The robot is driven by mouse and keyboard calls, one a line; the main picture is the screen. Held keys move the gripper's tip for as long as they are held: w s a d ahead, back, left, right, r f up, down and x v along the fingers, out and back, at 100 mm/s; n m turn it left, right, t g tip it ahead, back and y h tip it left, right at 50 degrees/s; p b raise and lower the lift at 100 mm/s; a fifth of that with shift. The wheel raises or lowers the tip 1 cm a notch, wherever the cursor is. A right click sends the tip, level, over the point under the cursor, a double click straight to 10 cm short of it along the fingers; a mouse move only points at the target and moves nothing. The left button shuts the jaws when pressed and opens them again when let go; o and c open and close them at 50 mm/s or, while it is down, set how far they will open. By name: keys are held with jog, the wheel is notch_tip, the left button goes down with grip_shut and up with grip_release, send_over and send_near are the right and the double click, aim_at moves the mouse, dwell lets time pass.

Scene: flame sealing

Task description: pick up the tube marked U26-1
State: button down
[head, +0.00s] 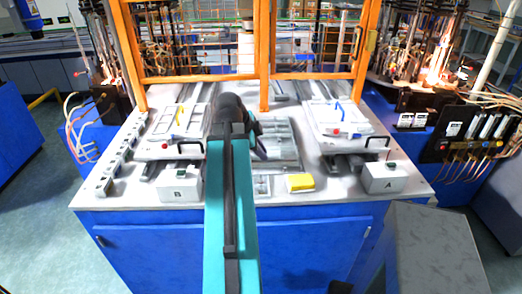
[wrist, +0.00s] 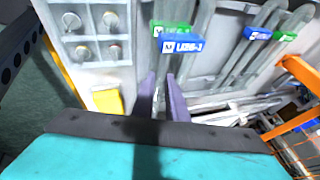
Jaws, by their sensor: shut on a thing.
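In the wrist view, a clear tube with a blue tag (wrist: 183,46) that appears to read U26-1 runs up between my fingers. My gripper (wrist: 164,88) has its two purple fingers close on either side of this tube and is shut on it. A green-tagged tube (wrist: 172,29) lies just beyond it; its marking is too blurred to read. In the head view my gripper (head: 259,150) is over the middle of the white table, and my arm hides most of the tube area.
More tubes with a blue tag (wrist: 257,33) and a green tag (wrist: 285,36) lie to the right in the wrist view. A yellow block (head: 300,183) sits near the table's front edge. White boxes B (head: 180,187) and A (head: 386,180) flank it. Orange frame posts (head: 128,55) stand behind.

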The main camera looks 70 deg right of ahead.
jog(key=shift+s+a, duration=0.2)
jog(key=shift+a, duration=0.4)
jog(key=shift+s+a+f+b, duration=0.1)
jog(key=shift+a+b, duration=0.1)
jog(key=shift+b, duration=0.95)
jog(key=a+b, duration=0.1)
jog(key=b, duration=0.1)
jog(key=s+a+b, duration=0.1)
jog(key=b, duration=0.2)
jog(key=shift+a+b, duration=0.2)
jog(key=shift+b, duration=0.15)
jog(key=b, duration=0.1)
jog(key=a+b, duration=0.2)
jog(key=shift+s+r, duration=0.3)
jog(key=shift+r, duration=0.05)
jog(key=shift+a+r, duration=0.1)
jog(key=shift+r, duration=0.05)
